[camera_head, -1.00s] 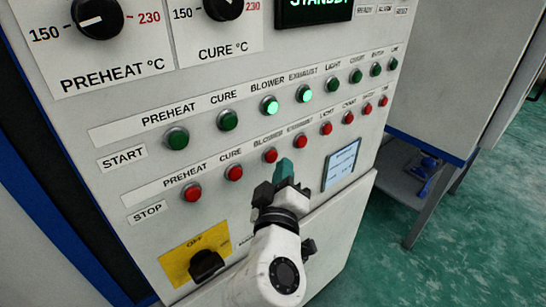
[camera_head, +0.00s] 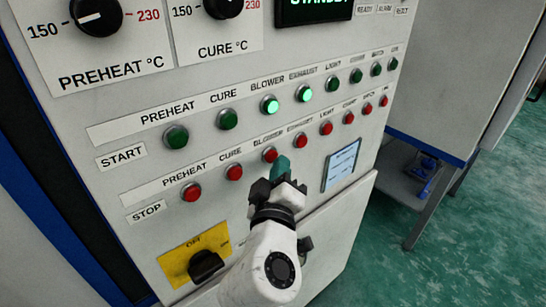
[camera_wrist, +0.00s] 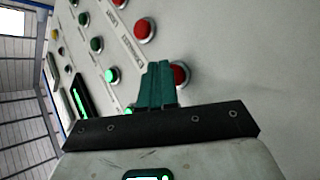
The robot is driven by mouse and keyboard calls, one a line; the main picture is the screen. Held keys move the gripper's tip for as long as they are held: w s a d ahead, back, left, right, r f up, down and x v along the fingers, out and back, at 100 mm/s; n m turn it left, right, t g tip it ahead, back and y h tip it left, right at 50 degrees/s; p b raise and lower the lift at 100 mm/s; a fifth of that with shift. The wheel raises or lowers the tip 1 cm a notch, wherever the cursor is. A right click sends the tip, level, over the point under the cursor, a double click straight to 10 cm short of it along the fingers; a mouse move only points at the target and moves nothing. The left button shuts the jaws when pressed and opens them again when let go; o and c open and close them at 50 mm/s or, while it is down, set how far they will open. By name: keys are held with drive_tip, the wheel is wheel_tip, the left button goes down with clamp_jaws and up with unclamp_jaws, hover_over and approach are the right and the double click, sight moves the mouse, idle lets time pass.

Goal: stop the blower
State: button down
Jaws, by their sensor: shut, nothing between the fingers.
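The red BLOWER stop button (camera_head: 270,155) is in the lower STOP row of the white panel, right of the red CURE button. Above it, the green BLOWER start button (camera_head: 270,104) is lit. My gripper (camera_head: 282,165) is shut and empty, its teal fingertips just right of and below the BLOWER stop button in the head view. In the wrist view my fingertips (camera_wrist: 159,82) overlap the edge of a red button (camera_wrist: 180,75); I cannot tell whether they touch it.
The red EXHAUST stop button (camera_head: 300,141) sits close to the right of my fingertips. The green EXHAUST start button (camera_head: 304,94) is lit too. A yellow plate with a black rotary switch (camera_head: 206,263) is at lower left, and a small pale screen (camera_head: 341,165) at right.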

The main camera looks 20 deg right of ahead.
drive_tip(key=shift+w+a, duration=0.15)
drive_tip(key=shift+w, duration=0.25)
idle(0.3)
drive_tip(key=shift+s, duration=0.1)
drive_tip(key=shift+s+d, duration=0.3)
drive_tip(key=shift+s, duration=0.4)
drive_tip(key=shift+s, duration=0.1)
drive_tip(key=shift+s+d, duration=0.25)
drive_tip(key=shift+s, duration=0.5)
drive_tip(key=shift+s+d, duration=0.25)
drive_tip(key=shift+s, duration=0.55)
drive_tip(key=shift+s+d, duration=0.25)
drive_tip(key=shift+s, duration=0.5)
